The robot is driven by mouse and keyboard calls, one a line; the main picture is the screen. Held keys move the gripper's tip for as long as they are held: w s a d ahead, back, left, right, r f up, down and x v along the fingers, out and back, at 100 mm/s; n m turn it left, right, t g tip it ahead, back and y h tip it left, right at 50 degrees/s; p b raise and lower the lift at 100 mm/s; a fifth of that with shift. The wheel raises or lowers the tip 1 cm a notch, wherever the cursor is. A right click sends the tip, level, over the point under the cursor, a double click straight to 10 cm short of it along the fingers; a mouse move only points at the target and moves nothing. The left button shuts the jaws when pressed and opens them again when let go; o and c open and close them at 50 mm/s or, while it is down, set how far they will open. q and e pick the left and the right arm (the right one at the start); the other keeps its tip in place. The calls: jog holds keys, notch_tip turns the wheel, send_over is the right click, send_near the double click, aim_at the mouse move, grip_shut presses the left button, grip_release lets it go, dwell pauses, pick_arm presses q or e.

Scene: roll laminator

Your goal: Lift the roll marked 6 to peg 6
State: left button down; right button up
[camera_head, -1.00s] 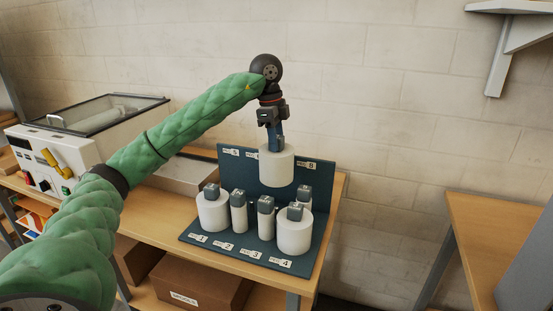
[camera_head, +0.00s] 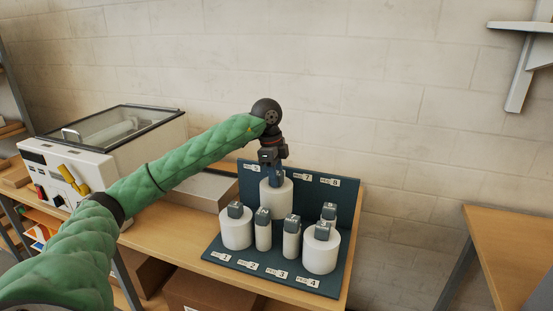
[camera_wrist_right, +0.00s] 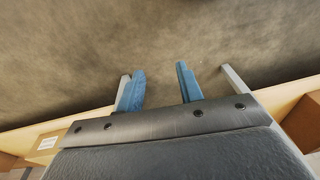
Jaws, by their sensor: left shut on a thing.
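My left gripper (camera_head: 276,176) is shut on the dark cap at the top of a wide white roll (camera_head: 276,197). The roll is upright in the back row of the dark blue peg rack (camera_head: 345,200), in front of the back panel and covering part of its labels. I cannot read the roll's mark, nor tell whether it touches its peg; its base is partly behind the front rolls. Label 7 (camera_head: 303,177) and label 8 (camera_head: 330,183) show to its right. In the right wrist view my right gripper (camera_wrist_right: 157,85) is open and empty, with blue fingers apart.
In front stand a wide roll (camera_head: 236,231), thin rolls (camera_head: 263,234) (camera_head: 291,244) and another wide roll (camera_head: 320,253). A capped roll (camera_head: 329,211) stands behind the last. The laminator (camera_head: 85,165) is at left on the wooden table (camera_head: 170,236); another table (camera_head: 500,235) is at right.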

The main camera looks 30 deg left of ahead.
aim_at(273, 191)
pick_arm(q)
jog(key=shift+s+a+f, duration=0.15)
jog(key=shift+a+f, duration=0.2)
jog(key=shift+f, duration=0.1)
jog(key=shift+a+f, duration=0.15)
jog(key=shift+f, duration=0.1)
jog(key=shift+f+b, duration=0.5)
jog(key=shift+f, duration=0.7)
jog(key=shift+f+b, duration=0.5)
jog(key=shift+b, duration=0.05)
jog(key=shift+f+b, duration=0.4)
jog(key=shift+f, duration=0.6)
pick_arm(e)
notch_tip(273, 191, up, 12)
jog(key=w+a, duration=0.2)
jog(key=shift+s+a+f, duration=0.15)
jog(key=shift+s, duration=0.05)
